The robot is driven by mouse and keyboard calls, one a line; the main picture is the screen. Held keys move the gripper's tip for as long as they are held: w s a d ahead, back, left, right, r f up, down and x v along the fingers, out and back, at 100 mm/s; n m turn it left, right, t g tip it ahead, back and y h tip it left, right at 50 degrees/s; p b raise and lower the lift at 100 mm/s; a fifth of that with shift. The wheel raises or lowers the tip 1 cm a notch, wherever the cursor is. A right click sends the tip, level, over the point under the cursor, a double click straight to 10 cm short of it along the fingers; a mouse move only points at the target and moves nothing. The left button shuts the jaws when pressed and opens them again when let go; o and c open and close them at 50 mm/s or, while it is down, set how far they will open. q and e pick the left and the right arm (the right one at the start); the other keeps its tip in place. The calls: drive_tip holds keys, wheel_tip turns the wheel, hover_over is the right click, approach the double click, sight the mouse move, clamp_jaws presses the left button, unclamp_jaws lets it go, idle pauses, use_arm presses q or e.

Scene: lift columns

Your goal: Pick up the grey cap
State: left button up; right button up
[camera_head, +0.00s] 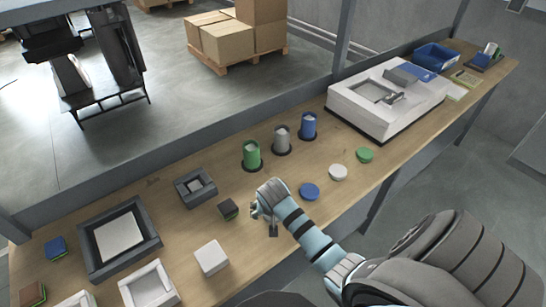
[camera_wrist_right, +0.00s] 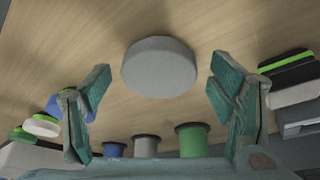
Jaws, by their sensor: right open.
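The grey cap (camera_wrist_right: 159,66) is a round, flat disc on the wooden table in the right wrist view. It lies between and just beyond my right gripper's fingertips (camera_wrist_right: 158,88), with gaps to both, so I see no contact. In the head view my right gripper (camera_head: 264,218) is low over the table, and it appears to hide the grey cap. The right gripper is open and empty. My left gripper is not in view.
Blue (camera_head: 310,191), white (camera_head: 338,172) and green (camera_head: 365,155) caps lie right of the gripper. Green (camera_head: 251,154), grey (camera_head: 282,140) and blue (camera_head: 308,125) cylinders stand behind. A dark block (camera_head: 228,208) is close on the left; a white block (camera_head: 211,257) stands nearer the front.

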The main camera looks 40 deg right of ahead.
drive_tip(key=shift+w+d+f, duration=0.15)
drive_tip(key=shift+f, duration=0.25)
drive_tip(key=c, duration=1.2)
drive_tip(key=shift+r, duration=0.1)
drive_tip(key=shift+c, duration=0.2)
